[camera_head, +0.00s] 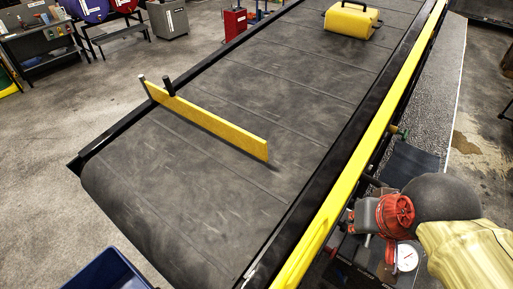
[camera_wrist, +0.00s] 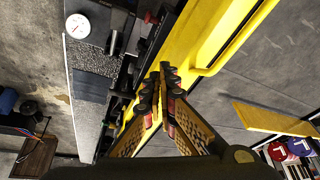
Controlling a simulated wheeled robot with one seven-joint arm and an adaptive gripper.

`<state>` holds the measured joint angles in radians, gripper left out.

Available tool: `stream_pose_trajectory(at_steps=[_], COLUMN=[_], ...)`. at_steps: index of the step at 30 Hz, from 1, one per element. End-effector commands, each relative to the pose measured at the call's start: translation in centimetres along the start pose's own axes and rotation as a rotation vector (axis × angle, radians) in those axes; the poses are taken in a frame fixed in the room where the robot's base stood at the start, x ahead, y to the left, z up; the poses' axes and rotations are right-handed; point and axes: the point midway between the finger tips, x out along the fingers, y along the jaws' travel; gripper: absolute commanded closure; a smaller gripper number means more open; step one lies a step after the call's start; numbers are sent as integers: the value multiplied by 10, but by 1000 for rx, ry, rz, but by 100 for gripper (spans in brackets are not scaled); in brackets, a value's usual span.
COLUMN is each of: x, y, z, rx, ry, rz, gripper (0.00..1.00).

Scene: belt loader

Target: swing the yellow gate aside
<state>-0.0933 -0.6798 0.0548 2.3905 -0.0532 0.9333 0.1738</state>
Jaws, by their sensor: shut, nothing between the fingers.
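The yellow gate (camera_head: 215,128) is a flat upright bar standing across the dark belt (camera_head: 200,190) in the head view. Its far left end meets a dark post (camera_head: 145,82) at the belt's left edge, with a short black handle (camera_head: 168,86) near it. Its other end stops over the middle of the belt, short of the right rail. The gate also shows at the right of the wrist view (camera_wrist: 270,118). My gripper (camera_wrist: 164,70) is shut and empty, with its fingertips in front of the yellow side rail (camera_wrist: 205,30) and apart from the gate.
A yellow case (camera_head: 350,18) lies on the belt beyond the gate. The yellow rail (camera_head: 350,155) runs along the belt's right side. A red device (camera_head: 393,213) and a gauge (camera_head: 406,257) sit outside it. A blue bin (camera_head: 108,272) stands at the belt's near end.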

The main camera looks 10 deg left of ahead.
Motion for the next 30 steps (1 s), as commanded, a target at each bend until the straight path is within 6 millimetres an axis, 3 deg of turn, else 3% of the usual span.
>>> stream_pose_trajectory(at_steps=[2,8,11,15,18,22,26,30], x=[-15,-6,4,22,35,47,53,60], y=[-16,-61,-94,-159,-206,-255,-282,-289], z=[-25,-66,-86,-109,-118,-119,-118,-117], rx=[21,110,160,242,302,365,404,422], ry=[-29,-80,-94,-92,-70,-33,-7,4], rz=[5,46,79,138,176,207,222,227], gripper=[100,100,100,100,100,100,100,100])
